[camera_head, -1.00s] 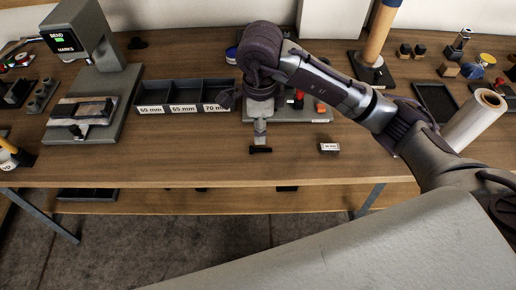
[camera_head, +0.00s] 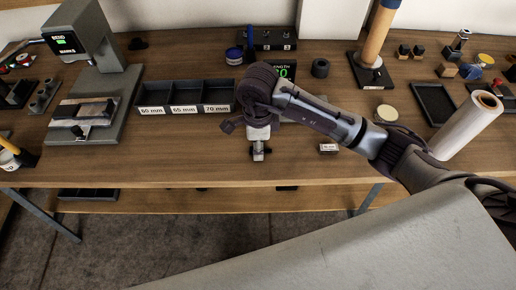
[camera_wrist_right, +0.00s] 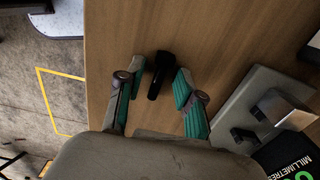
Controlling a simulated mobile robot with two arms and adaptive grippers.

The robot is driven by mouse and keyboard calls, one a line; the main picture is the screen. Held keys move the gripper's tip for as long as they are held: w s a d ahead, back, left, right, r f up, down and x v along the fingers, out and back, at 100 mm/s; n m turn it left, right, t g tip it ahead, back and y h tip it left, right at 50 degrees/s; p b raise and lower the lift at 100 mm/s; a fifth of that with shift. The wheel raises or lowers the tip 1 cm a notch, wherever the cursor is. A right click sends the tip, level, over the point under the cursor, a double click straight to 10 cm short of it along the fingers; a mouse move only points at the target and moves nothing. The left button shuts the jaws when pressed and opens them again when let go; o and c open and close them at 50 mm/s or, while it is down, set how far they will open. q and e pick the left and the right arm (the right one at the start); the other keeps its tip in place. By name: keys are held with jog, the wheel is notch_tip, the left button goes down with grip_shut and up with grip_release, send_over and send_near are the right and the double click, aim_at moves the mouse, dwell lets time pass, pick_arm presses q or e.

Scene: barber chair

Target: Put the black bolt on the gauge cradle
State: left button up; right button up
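The black bolt (camera_wrist_right: 158,74) lies on the wooden table near its front edge. In the wrist view it sits between the two green-padded fingers of my right gripper (camera_wrist_right: 160,82), which are apart with a gap on both sides of the bolt. In the head view my right gripper (camera_head: 259,152) points down at the table and hides most of the bolt. The gauge (camera_wrist_right: 285,108), with a grey base, a metal block and a display marked millimetres, stands to the right in the wrist view. In the head view my arm covers most of it, cradle included; its display (camera_head: 284,71) shows. My left gripper is not in view.
A black three-compartment bin (camera_head: 186,95) labelled 60, 65 and 70 mm stands left of my gripper. A bend-marks machine (camera_head: 92,60) is farther left. A small label block (camera_head: 328,148) lies right of the gripper.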

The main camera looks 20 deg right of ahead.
grip_shut()
